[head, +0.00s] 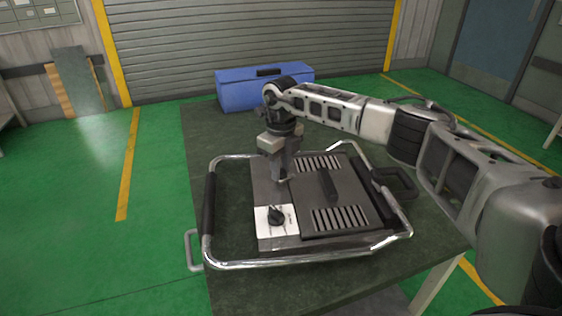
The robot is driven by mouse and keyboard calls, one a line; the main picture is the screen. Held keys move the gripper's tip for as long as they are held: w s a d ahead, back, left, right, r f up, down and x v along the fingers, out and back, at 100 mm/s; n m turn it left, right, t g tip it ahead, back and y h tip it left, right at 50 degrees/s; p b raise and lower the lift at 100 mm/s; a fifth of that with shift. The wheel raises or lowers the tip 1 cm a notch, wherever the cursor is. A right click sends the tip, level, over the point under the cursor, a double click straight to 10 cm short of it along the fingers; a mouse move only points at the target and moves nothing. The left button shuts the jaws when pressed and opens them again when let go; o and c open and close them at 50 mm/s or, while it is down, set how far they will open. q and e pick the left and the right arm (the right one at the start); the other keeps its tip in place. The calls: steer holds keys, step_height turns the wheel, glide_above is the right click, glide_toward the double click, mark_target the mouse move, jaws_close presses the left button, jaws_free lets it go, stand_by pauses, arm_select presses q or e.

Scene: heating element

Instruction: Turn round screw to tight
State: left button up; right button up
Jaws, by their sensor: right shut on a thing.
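The heating element (262,228) is a flat grey metal unit with a dark vented lid (325,190), lying on the table inside a chrome tube frame. A black knob (275,215) sits on a white plate at its front left corner. My right gripper (284,178) points down over the back left part of the unit. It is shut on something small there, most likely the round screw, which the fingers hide. My left gripper is not in view.
The dark green table (200,135) has free room at the left and behind the unit. A blue toolbox (240,94) stands at the table's back. The chrome frame with black grips (209,200) rises around the unit. My right arm spans the right side.

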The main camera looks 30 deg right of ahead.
steer(key=shift+r+m+p, duration=0.15)
steer(key=shift+m+p, duration=0.25)
steer(key=shift+m, duration=1.3)
steer(key=shift+m+p, duration=0.3)
steer(key=shift+w, duration=0.1)
steer(key=o, duration=1)
